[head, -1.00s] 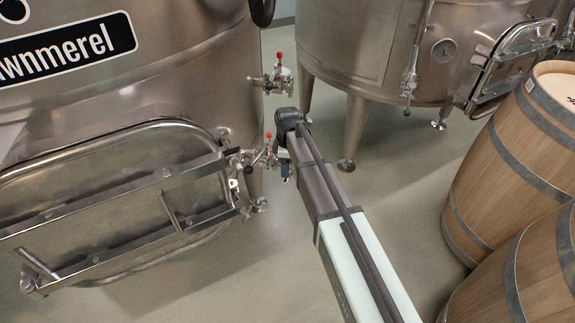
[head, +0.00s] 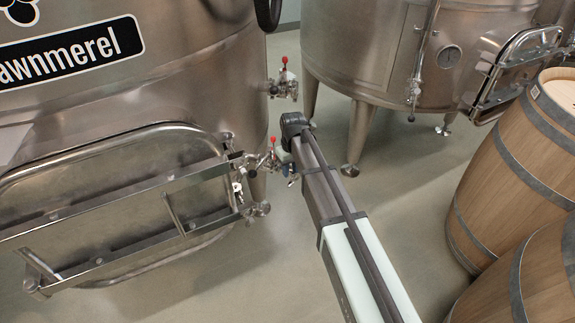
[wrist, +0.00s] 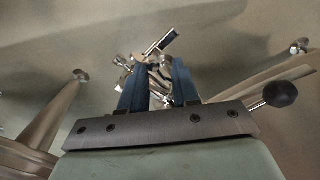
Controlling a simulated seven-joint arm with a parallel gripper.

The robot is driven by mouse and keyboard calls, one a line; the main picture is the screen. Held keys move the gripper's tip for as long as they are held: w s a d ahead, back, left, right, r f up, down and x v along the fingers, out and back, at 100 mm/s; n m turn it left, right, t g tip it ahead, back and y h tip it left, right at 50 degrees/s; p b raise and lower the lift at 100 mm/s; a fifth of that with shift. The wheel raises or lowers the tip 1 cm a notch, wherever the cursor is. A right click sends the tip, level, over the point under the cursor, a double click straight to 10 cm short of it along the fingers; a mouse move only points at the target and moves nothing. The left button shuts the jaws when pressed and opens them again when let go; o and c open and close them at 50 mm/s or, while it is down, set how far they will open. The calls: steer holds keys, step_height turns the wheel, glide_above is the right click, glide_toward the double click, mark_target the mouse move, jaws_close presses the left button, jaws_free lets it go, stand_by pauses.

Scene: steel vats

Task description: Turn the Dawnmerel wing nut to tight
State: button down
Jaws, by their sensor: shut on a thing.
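The Dawnmerel vat (head: 190,75) fills the left of the head view, its label (head: 75,52) at the top. My gripper (head: 289,170) is beside the vat's right side, next to the fittings by the red-tipped valve (head: 272,158). In the wrist view my gripper (wrist: 158,88) has its two blue fingers on either side of shiny metal, shut on what appears to be the wing nut (wrist: 158,83). The fingers partly cover it, and its wings cannot be made out clearly. More metal fittings (wrist: 163,42) show just beyond the fingertips.
The vat's oval door (head: 110,165) with its crossbars is left of the gripper. Another red-tipped valve (head: 284,84) is above it. A second vat (head: 370,50) stands behind. Wooden barrels (head: 515,165) stand at the right. Floor (head: 410,190) between is clear.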

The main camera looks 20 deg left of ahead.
steer(key=c, duration=1.7)
jaws_free()
steer(key=m, duration=0.1)
steer(key=d+m, duration=0.1)
steer(key=m, duration=0.1)
steer(key=d+m, duration=0.1)
steer(key=shift+s+f+m+h, duration=0.25)
steer(key=shift+s+m+h, duration=0.05)
steer(key=shift+s, duration=0.05)
steer(key=shift+o, duration=0.5)
steer(key=shift+s+m, duration=0.1)
steer(key=shift+m, duration=1.4)
steer(key=o, duration=1.3)
steer(key=shift+a+r, duration=0.1)
steer(key=shift+a, duration=0.15)
steer(key=shift+w+a+r, duration=0.1)
steer(key=shift+w+a, duration=0.1)
steer(key=shift+w, duration=0.15)
steer(key=shift+r, duration=0.55)
step_height(320, 180, up, 13)
steer(key=shift+f, duration=0.2)
